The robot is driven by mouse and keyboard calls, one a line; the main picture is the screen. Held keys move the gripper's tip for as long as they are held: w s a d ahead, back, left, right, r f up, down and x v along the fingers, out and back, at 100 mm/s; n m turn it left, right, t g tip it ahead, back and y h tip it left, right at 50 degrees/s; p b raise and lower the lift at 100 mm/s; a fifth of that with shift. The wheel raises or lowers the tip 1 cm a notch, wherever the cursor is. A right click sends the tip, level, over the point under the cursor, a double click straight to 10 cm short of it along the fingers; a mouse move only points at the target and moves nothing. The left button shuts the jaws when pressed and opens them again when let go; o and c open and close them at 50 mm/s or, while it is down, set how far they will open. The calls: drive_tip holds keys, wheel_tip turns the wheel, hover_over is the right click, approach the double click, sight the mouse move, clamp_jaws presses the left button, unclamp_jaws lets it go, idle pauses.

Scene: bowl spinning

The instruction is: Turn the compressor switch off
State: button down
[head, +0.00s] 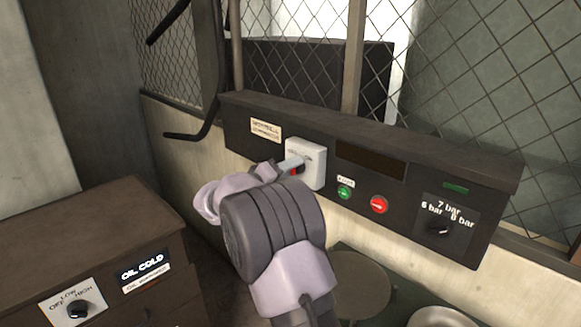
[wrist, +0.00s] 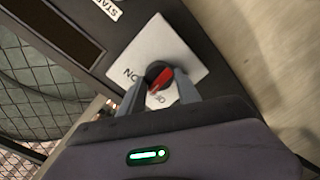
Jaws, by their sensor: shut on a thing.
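The compressor switch is a black knob with a red mark on a white square plate (head: 306,152), on the front of a long dark panel. In the wrist view the knob (wrist: 158,74) sits between the fingertips of my gripper (wrist: 160,90), one finger on each side. My gripper (head: 288,167) is shut on the knob. The plate (wrist: 150,48) reads ON at its left in the wrist view, and a partly hidden label, apparently OFF, lies between the fingers. The red mark runs slantwise; I cannot tell its exact setting.
A green button (head: 344,192), a red button (head: 379,205) and a pressure dial (head: 440,229) are right of the switch. A brown cabinet (head: 100,235) with an oil dial (head: 79,309) stands at left. Wire mesh (head: 470,90) rises behind the panel. Round stool-like shapes are below.

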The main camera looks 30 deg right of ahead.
drive_tip(key=shift+w+n+g+p, duration=0.1)
drive_tip(key=shift+n+g+p, duration=0.4)
drive_tip(key=shift+n+p, duration=2.85)
drive_tip(key=shift+n+b, duration=0.45)
drive_tip(key=shift+n, duration=0.3)
drive_tip(key=c, duration=0.9)
unclamp_jaws()
drive_tip(key=shift+a, duration=0.1)
drive_tip(key=p+v, duration=0.3)
drive_tip(key=v, duration=1.4)
drive_tip(key=shift+a+f, duration=0.2)
